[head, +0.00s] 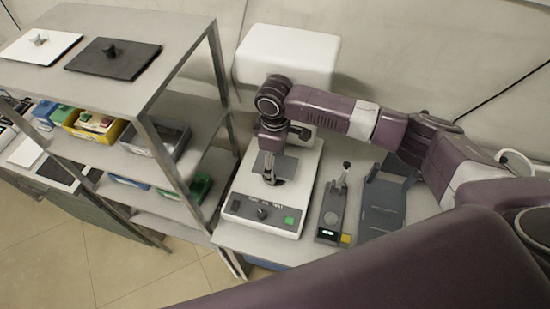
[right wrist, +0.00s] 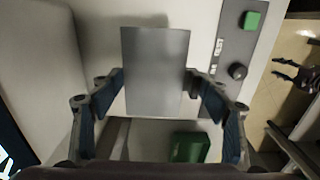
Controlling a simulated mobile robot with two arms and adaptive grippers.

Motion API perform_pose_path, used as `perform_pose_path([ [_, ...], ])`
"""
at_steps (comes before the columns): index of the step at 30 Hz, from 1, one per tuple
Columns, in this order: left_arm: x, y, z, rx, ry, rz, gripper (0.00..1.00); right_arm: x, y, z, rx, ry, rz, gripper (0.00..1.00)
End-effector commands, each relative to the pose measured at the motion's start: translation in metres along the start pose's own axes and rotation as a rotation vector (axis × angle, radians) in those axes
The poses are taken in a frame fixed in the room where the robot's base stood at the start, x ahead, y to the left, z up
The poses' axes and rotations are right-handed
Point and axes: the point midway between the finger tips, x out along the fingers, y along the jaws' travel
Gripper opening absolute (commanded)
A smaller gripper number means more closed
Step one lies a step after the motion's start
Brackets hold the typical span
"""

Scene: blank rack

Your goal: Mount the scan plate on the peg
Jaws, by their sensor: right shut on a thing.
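My right gripper (head: 270,165) is shut on a flat grey plate (right wrist: 155,65), which I take for the scan plate. In the right wrist view the plate lies between the two fingers. In the head view the plate (head: 263,162) is over the white device (head: 238,207). An upright metal post (head: 270,179) shows just below the plate, and I take it for the peg. I cannot tell whether plate and post touch. At the right edge of the right wrist view a small dark two-pronged shape (right wrist: 291,72) looks like my left gripper. Its jaw state is unclear.
A small device (head: 333,208) with an upright knobbed post and a dark grey tray (head: 382,205) stand right of the white device. A metal rack (head: 190,40) on the left holds two knobbed plates on top and several bins below. A white box (head: 287,50) is behind.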

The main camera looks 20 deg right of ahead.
Motion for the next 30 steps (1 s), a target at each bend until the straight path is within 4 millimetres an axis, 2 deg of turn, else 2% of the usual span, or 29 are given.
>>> perform_pose_path([
  [6, 0.0041, 0.0004, 0.0016, 0.001, -0.002, 0.0, 0.4, 0.0092, 0.0003, -0.0007, 0.0, 0.002, 0.0, 0.41],
  [22, 0.0034, 0.0, 0.0026, 0.0, -0.004, 0.0, 0.4, 0.0088, 0.0003, -0.0004, 0.0, 0.001, 0.001, 0.41],
  [30, -0.0038, -0.0008, 0.0023, 0.0, -0.004, -0.001, 0.4, 0.0076, 0.0, -0.0002, 0.0, 0.001, 0.0, 0.41],
])
